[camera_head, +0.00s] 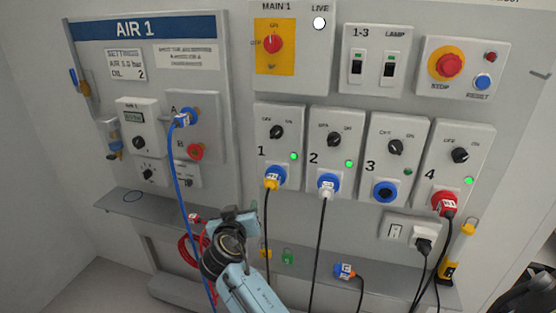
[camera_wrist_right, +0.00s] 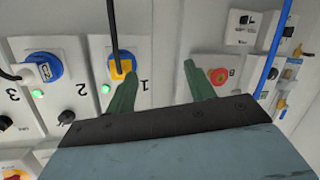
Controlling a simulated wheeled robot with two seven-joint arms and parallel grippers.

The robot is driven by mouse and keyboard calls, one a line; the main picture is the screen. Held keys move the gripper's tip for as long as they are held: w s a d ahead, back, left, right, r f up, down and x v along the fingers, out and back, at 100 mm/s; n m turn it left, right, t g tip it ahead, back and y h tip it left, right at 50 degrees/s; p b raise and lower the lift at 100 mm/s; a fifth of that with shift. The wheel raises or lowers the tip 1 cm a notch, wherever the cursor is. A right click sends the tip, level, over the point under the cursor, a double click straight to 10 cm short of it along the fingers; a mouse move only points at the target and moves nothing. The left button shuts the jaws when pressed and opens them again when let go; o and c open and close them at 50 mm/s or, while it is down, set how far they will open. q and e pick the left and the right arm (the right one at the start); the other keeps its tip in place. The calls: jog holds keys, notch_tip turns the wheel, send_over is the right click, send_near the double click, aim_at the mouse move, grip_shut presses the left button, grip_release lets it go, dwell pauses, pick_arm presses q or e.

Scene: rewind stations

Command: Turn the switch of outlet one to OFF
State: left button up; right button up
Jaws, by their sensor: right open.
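Outlet one (camera_head: 281,145) is a pale box on the wall panel in the head view, marked 1. Its black rotary switch (camera_head: 277,132) sits between the OFF and ON labels and appears turned toward ON. Its green light (camera_head: 294,156) is lit. A yellow plug (camera_head: 272,182) with a black cable is in its blue socket. My right gripper (camera_head: 236,217) is below and left of the outlet, empty. In the right wrist view, upside down, its fingers (camera_wrist_right: 160,85) are open near the yellow plug (camera_wrist_right: 121,66); the gripper body hides the switch there.
Outlet two (camera_head: 333,150), outlet three (camera_head: 395,160) and outlet four (camera_head: 457,165) stand to the right. A blue hose (camera_head: 176,160) hangs left of my gripper, from the air panel. A grey shelf (camera_head: 150,208) and hanging cables lie below the outlets.

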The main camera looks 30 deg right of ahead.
aim_at(275, 134)
jog(key=s+d+r+m+h, duration=0.2)
jog(key=r+m, duration=0.1)
jog(key=r, duration=0.4)
jog(key=s+d+r+m+h, duration=0.1)
jog(key=d+r+m+h, duration=0.15)
jog(key=r, duration=0.55)
jog(key=shift+g, duration=0.3)
jog(key=p+x, duration=0.1)
jog(key=x, duration=1)
jog(key=shift+w+d, duration=0.15)
jog(key=shift+w, duration=0.2)
jog(key=shift+w+d, duration=0.3)
pick_arm(q)
jog(key=shift+s+d+r, duration=0.1)
jog(key=shift+d+r, duration=0.4)
jog(key=shift+d, duration=0.2)
jog(key=shift+a, duration=0.6)
pick_arm(e)
jog(key=c, duration=1)
